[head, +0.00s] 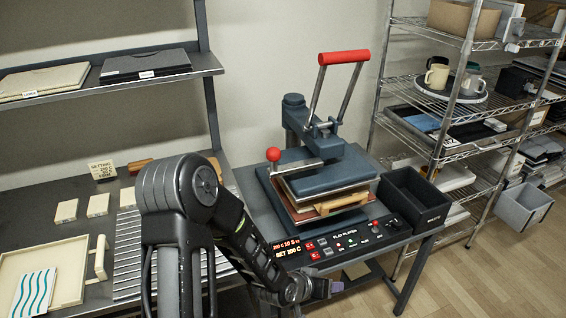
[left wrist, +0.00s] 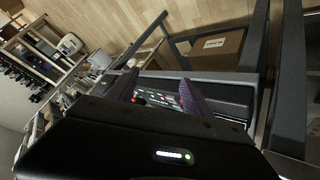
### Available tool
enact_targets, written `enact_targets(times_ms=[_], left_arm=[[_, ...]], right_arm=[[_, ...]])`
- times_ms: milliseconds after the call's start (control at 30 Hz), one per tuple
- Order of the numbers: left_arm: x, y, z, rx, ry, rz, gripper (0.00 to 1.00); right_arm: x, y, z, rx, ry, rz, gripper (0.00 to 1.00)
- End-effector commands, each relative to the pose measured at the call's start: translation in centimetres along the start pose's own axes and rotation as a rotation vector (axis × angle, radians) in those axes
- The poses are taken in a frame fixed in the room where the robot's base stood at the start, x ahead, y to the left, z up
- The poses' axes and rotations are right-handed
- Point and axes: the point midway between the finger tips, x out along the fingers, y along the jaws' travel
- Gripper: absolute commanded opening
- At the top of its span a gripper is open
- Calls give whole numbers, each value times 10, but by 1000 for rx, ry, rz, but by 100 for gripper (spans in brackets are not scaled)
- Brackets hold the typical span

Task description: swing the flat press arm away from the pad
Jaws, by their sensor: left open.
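The flat press stands on the stand in the head view. Its blue-grey press arm and upper plate (head: 325,178) lie over the pad, which is mostly hidden beneath. The red-gripped handle (head: 343,57) stands raised above the press. A red knob (head: 273,154) is at the left on a short lever. A tan wooden grip (head: 340,202) runs along the front of the plate. My left gripper (head: 325,288) is low in front of the control panel, apart from the press. In the left wrist view its fingers (left wrist: 160,92) are spread with nothing between them. My right gripper is not seen.
The control panel (head: 335,249) has lit displays and buttons. A black bin (head: 414,198) stands right of the press. A wire rack (head: 470,95) holds mugs and boxes. A left bench carries a cream tray (head: 20,270) and small blocks. Floor is clear at lower right.

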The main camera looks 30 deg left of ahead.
Motion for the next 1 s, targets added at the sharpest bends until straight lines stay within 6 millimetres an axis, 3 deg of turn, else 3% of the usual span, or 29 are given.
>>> enact_targets(times_ms=[167, 267, 300, 433, 500, 600, 1000], left_arm=[[-22, -48, -99, 52, 272, -39, 59], [-60, -80, -166, 115, 461, -77, 59], [-82, -91, -191, 147, 539, -95, 59], [-147, -111, -249, 251, 726, -146, 59], [-172, -114, -265, 292, 784, -164, 59], [-193, -116, -278, 328, 830, -179, 59], [-197, -114, -283, 334, 836, -180, 59]], right_arm=[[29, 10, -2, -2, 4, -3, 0], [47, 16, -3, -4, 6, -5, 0], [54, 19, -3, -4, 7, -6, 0], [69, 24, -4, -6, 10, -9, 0], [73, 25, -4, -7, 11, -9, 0], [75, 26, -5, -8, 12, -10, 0], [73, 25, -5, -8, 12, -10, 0]])
